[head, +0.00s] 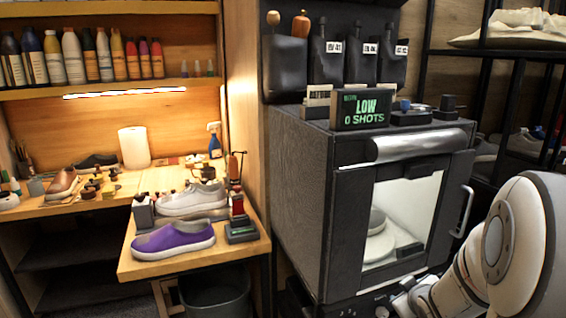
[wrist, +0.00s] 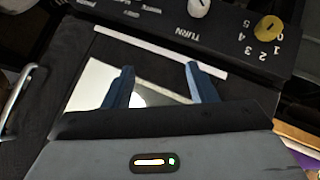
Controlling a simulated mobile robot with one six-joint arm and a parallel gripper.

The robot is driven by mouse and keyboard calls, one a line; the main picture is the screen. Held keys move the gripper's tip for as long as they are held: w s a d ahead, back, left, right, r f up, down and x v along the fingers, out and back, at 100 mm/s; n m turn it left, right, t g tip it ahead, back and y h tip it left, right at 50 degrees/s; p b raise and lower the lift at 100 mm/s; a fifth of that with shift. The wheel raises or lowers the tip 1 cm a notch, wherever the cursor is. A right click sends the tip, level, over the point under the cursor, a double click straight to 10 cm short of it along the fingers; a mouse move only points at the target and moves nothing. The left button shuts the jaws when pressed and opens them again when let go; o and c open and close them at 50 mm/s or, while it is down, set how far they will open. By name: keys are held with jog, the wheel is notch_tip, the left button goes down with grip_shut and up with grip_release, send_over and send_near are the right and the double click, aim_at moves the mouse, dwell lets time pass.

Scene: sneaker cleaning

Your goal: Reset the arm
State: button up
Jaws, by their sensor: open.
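My gripper (wrist: 158,88) is open in the wrist view, its two blue fingers apart with nothing visible between them. It is in front of the black machine, which appears turned in that view, with its control panel (wrist: 215,25) at the top. My white arm (head: 515,250) reaches in from the lower right of the head view, low before the machine (head: 345,200). The fingertips cannot be made out clearly in the head view.
A purple sneaker (head: 173,239) and a white sneaker (head: 193,198) stand on the wooden bench (head: 135,268) at left. A dark bin (head: 215,292) is below.

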jog(key=s+a+r+m+g+p, duration=0.2)
jog(key=s+a+r+g+p, duration=0.1)
jog(key=s+a+r+p, duration=0.2)
jog(key=s+a+r+m+g+y+p, duration=0.1)
jog(key=s+a+r+m+g+p, duration=0.2)
jog(key=s+a+r, duration=0.7)
jog(key=s+r+g+p, duration=0.1)
jog(key=s+r, duration=0.2)
jog(key=s, duration=0.2)
jog(key=shift+s+a+m+g+y+p, duration=0.15)
jog(key=shift+s+m+g+y+p, duration=0.1)
jog(key=shift+m+g+y+p, duration=0.1)
jog(key=shift+r, duration=0.1)
